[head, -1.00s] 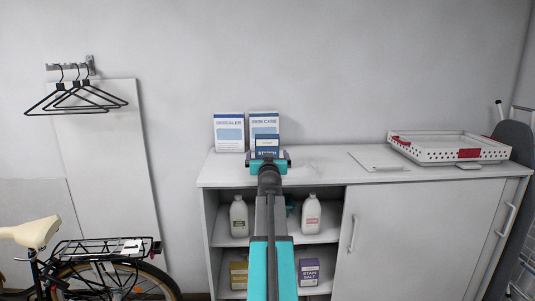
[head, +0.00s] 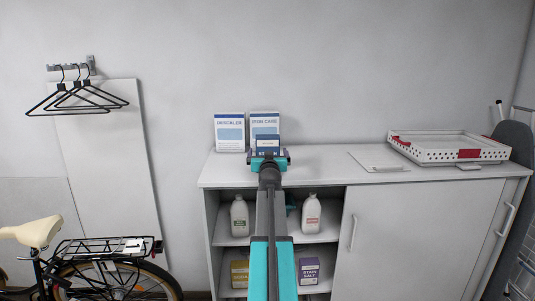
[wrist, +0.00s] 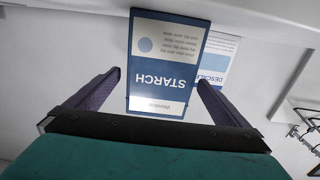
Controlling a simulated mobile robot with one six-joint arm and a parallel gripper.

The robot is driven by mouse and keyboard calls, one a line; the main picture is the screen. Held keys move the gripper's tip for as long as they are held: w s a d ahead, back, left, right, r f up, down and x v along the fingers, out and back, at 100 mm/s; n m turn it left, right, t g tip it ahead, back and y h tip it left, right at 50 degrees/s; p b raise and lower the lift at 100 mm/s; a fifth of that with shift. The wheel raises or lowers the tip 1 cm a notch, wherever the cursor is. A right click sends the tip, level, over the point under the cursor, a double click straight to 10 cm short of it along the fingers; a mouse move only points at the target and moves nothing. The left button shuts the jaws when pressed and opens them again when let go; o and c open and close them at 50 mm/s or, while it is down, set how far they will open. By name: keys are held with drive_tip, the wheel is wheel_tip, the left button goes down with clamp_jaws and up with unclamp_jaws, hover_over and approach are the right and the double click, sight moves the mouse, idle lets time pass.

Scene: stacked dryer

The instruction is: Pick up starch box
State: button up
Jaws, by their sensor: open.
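The starch box (wrist: 166,65) is blue and white and shows upside down in the wrist view, with the word STARCH readable. In the head view the blue box (head: 268,144) stands on the cabinet top, its lower part hidden behind my gripper (head: 269,158). In the wrist view my gripper (wrist: 160,95) is open, with one dark finger on each side of the box's near end. Gaps show between the fingers and the box sides.
A white perforated tray (head: 448,148) sits at the right of the cabinet top (head: 320,160). Bottles (head: 239,216) and a stain salt box (head: 309,272) stand on the shelves below.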

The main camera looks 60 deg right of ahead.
drive_tip(key=shift+p+x, duration=0.6)
drive_tip(key=shift+x, duration=1)
drive_tip(key=c, duration=1.4)
